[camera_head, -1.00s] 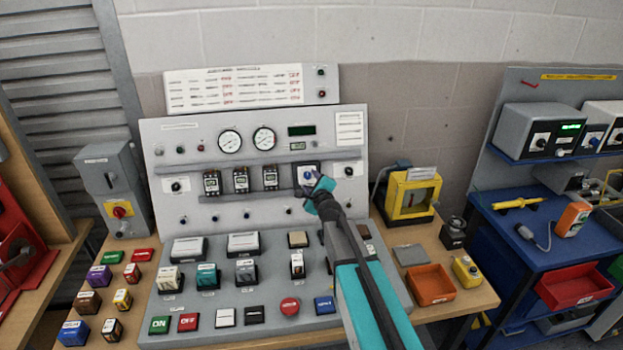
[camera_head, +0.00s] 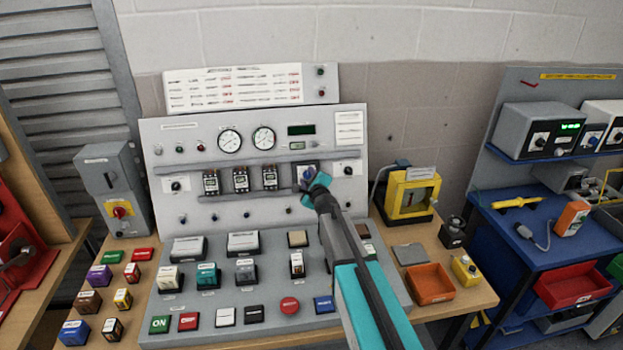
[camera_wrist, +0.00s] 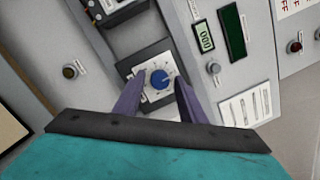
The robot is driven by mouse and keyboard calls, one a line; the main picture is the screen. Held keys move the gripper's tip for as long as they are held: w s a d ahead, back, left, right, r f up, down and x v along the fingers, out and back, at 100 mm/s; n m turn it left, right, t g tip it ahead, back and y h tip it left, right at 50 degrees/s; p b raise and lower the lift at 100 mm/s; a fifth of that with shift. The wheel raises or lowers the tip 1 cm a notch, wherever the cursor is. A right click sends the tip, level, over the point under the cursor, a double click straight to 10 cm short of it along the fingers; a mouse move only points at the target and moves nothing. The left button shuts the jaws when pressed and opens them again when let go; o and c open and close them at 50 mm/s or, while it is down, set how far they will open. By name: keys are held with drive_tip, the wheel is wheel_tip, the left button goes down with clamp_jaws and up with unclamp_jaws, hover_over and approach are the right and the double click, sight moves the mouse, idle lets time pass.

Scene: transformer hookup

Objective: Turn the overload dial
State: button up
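The overload dial (camera_wrist: 159,79) is a blue round knob with a pale pointer mark on a white plate, set in a dark module. In the wrist view it sits between and just beyond the two fingers of my gripper (camera_wrist: 157,98). The fingers are apart, with visible gaps to the dial on both sides. In the head view the dial (camera_head: 307,174) shows partly at the tip of my gripper (camera_head: 314,184), which hides the lower part of the module.
Several breakers (camera_head: 240,180) stand on the rail left of the dial. A black knob (camera_head: 348,170) is to its right. A digital display (camera_wrist: 204,37) sits close by in the wrist view. Blocks and buttons cover the sloped panel below, under my arm.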

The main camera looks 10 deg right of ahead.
drive_tip(key=c, duration=0.7)
drive_tip(key=shift+d, duration=0.55)
drive_tip(key=shift+c, duration=0.4)
drive_tip(key=shift+a, duration=0.35)
drive_tip(key=shift+a+n+b, duration=0.15)
drive_tip(key=shift+n+b, duration=0.25)
drive_tip(key=shift+n, duration=0.1)
drive_tip(key=n+b, duration=0.2)
drive_tip(key=n, duration=0.1)
drive_tip(key=n+b, duration=0.3)
drive_tip(key=shift+w+n+g+y, duration=0.1)
drive_tip(key=shift+n+g+y, duration=0.2)
drive_tip(key=shift+g+y, duration=0.1)
drive_tip(key=n+b, duration=0.4)
drive_tip(key=b, duration=0.1)
drive_tip(key=shift+n+g, duration=0.3)
drive_tip(key=shift+a+r+n+g+b, duration=0.1)
drive_tip(key=shift+n+g+b, duration=0.2)
drive_tip(key=shift+n+b, duration=1.65)
drive_tip(key=shift+n, duration=0.25)
